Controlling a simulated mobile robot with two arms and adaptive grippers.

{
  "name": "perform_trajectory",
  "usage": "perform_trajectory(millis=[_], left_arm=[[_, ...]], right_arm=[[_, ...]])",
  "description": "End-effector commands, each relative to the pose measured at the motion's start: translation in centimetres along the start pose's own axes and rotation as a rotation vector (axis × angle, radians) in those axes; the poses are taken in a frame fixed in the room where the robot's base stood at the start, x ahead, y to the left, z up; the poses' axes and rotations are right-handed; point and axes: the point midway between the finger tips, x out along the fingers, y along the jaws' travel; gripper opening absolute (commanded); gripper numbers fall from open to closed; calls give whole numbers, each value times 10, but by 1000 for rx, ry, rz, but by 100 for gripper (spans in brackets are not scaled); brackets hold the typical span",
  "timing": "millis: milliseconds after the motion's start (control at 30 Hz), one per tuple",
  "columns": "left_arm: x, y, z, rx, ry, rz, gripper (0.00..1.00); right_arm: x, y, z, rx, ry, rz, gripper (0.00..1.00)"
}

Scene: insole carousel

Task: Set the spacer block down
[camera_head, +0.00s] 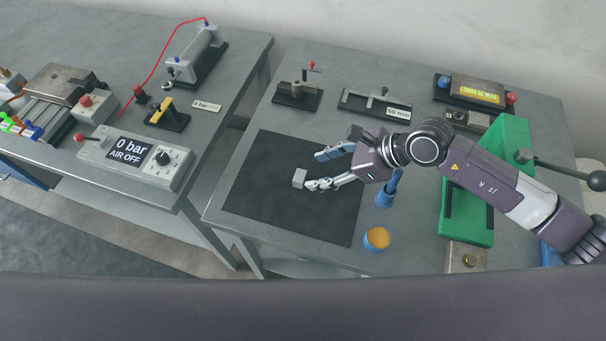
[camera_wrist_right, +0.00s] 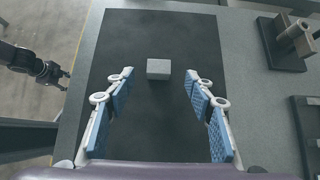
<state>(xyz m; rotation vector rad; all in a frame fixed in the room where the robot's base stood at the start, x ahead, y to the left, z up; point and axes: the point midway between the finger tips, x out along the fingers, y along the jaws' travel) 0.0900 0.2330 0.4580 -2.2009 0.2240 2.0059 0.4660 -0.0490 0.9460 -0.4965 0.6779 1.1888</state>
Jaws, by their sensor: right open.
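The spacer block (camera_head: 299,178) is a small light grey block on the dark mat (camera_head: 265,195), near the mat's middle. In the right wrist view the block (camera_wrist_right: 158,69) sits between and slightly ahead of the fingertips, with dark gaps on both sides. My right gripper (camera_head: 318,169) is open and empty of any grip. Its two fingers with blue pads (camera_wrist_right: 158,77) reach over the mat towards the block without visible contact.
A blue cup with orange contents (camera_head: 377,238) and a blue post (camera_head: 388,190) stand right of the mat. A green press (camera_head: 470,205) is farther right. The mat around the block is clear.

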Motion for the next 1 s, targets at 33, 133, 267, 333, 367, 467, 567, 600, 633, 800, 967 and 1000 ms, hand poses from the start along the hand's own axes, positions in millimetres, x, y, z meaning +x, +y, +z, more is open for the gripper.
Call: perform_trajectory(millis=[33, 133, 267, 333, 367, 467, 567, 600, 633, 800, 967, 1000], left_arm=[[-5, -4, 1, 1, -1, -5, 40], [-12, -9, 1, 1, -3, -10, 40], [-24, -11, 1, 1, -4, -13, 40], [-27, -11, 0, 1, -4, -12, 40], [-28, -10, 0, 1, -4, -11, 40], [-30, -6, -1, -1, -3, -6, 40], [-30, 0, -2, -4, -1, 0, 40], [-30, 2, -3, -4, -1, 2, 40], [-29, 2, -3, -4, -1, 3, 40], [-29, 2, -3, -3, 0, 3, 40], [-29, 2, -3, -2, 0, 2, 40], [-29, 2, -3, -2, 0, 2, 40]], right_arm=[[5, 1, 2, 2, -1, 2, 49], [14, 1, 2, 3, -1, 2, 49], [31, 2, 2, 5, -2, 3, 49], [42, 3, 1, 4, -2, 2, 49], [46, 2, 0, 4, -2, 2, 49], [55, 2, 0, 3, -3, 1, 49], [59, 2, -1, 2, -3, 1, 49], [60, 2, -1, 2, -2, 0, 49], [60, 2, -2, 2, -2, 0, 49], [59, 2, -2, 3, -2, 0, 44], [59, 2, -1, 3, -3, 0, 26], [59, 2, -1, 3, -3, 0, 22]])
